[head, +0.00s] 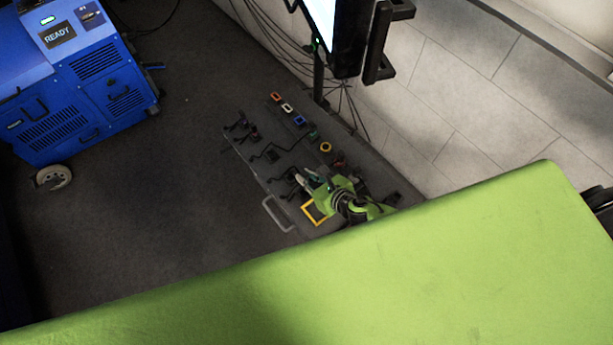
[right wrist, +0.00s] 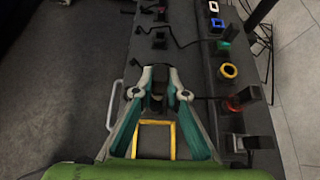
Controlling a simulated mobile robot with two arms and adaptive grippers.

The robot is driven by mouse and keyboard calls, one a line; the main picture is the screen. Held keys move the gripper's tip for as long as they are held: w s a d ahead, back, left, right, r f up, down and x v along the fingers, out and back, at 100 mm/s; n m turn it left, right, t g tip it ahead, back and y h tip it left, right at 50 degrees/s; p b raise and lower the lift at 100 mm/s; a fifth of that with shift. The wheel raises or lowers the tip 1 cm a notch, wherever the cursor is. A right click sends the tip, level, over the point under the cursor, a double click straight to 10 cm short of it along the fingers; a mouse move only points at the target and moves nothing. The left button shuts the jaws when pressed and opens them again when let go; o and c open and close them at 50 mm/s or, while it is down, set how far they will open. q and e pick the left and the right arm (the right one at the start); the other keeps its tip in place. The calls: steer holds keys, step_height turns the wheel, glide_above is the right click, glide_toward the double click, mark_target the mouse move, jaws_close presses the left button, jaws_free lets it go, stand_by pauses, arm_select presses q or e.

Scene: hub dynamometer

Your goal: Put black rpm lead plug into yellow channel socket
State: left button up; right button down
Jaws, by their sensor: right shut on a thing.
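My right gripper (head: 308,178) is low over the dark panel in the head view. In the right wrist view my right gripper (right wrist: 158,92) has its fingers shut on a small dark plug (right wrist: 157,88), taken as the black rpm lead plug, which is mostly hidden between them. The yellow channel socket (head: 326,147) is a round yellow ring in the row of coloured sockets. In the right wrist view the yellow socket (right wrist: 228,71) lies ahead and right of the gripper, apart from it. My left gripper is not in view.
A yellow square frame (right wrist: 155,140) lies below the fingers. Blue (right wrist: 216,23) and green (right wrist: 224,47) sockets line the row, with a red-lit connector (right wrist: 236,103) beside it. Black leads lie across the panel. A grey handle (head: 276,214) edges it. A monitor (head: 340,35) stands behind.

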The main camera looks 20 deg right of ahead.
steer(key=shift+r, duration=0.1)
stand_by(0.4)
steer(key=w+d+b, duration=0.1)
steer(key=w+d, duration=0.1)
steer(key=d, duration=0.5)
steer(key=shift+w+d, duration=0.15)
steer(key=shift+w, duration=0.2)
stand_by(0.5)
steer(key=w+a, duration=0.2)
steer(key=w, duration=0.5)
steer(key=shift+a, duration=0.3)
stand_by(0.6)
steer(key=w+d+b, duration=0.2)
steer(key=d+b, duration=0.1)
steer(key=d, duration=0.4)
steer(key=shift+w+d, duration=0.15)
steer(key=shift+w, duration=0.2)
stand_by(0.7)
